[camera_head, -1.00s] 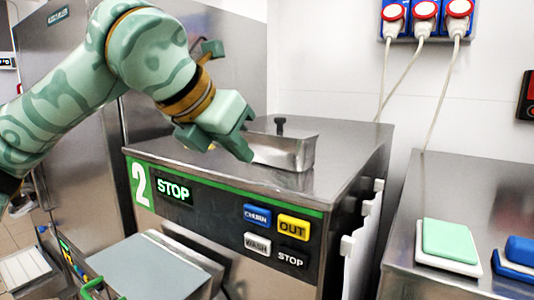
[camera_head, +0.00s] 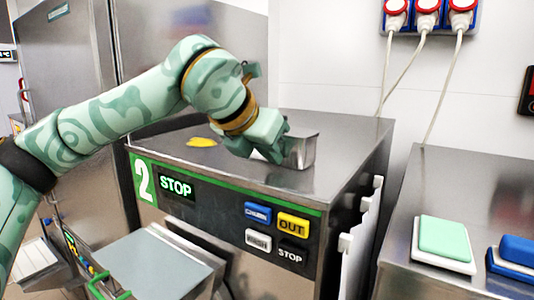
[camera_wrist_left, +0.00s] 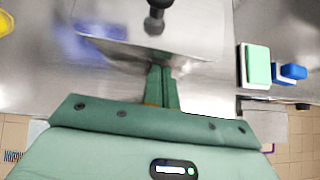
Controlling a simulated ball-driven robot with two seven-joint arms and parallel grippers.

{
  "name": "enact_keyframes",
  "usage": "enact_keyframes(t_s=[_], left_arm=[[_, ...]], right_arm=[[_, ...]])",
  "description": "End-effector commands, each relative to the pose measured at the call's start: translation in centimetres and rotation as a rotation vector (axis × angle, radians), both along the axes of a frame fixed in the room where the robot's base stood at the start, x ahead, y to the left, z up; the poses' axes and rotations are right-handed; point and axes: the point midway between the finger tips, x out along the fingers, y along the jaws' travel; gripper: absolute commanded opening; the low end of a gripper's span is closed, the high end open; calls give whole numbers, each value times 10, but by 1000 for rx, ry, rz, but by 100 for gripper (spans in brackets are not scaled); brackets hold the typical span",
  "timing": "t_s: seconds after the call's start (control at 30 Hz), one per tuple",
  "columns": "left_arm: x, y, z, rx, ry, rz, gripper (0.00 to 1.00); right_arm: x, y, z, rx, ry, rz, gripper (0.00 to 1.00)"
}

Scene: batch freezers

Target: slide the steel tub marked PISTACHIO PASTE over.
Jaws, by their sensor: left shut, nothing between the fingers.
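The steel tub (camera_head: 304,151) stands upright on the steel top of machine number 2 (camera_head: 345,145). Its left part is hidden behind my gripper in the head view, and no PISTACHIO PASTE marking can be read. It also shows at the top of the left wrist view (camera_wrist_left: 205,38), with a black knob (camera_wrist_left: 154,22) at it. My left gripper (camera_head: 277,152) is shut and empty, low in front of the tub's near left side. In the wrist view its fingertips (camera_wrist_left: 161,70) are right at the tub's wall; I cannot tell if they touch. My right gripper is not visible.
A yellow patch (camera_head: 202,142) lies on the machine top to the left. CHURN, OUT, WASH and STOP buttons (camera_head: 275,231) are on its front. A steel counter (camera_head: 420,185) with a green-lidded box (camera_head: 444,238) and a blue one stands right, across a gap.

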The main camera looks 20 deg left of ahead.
Motion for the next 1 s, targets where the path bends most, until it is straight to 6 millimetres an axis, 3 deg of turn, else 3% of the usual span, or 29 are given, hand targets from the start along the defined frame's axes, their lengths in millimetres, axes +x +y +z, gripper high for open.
enact_keyframes(t_s=[0.3, 0.4, 0.53, 1.0], left_arm=[[78, -18, 2, 0, 1, 1, 0], [94, -22, 2, 1, 0, 0, 0], [103, -23, 1, 1, 0, 1, 0], [104, -21, 0, 1, -1, 0, 0]], right_arm=[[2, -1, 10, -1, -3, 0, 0], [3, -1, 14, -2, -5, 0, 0], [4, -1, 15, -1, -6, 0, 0], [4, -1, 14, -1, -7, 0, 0]])
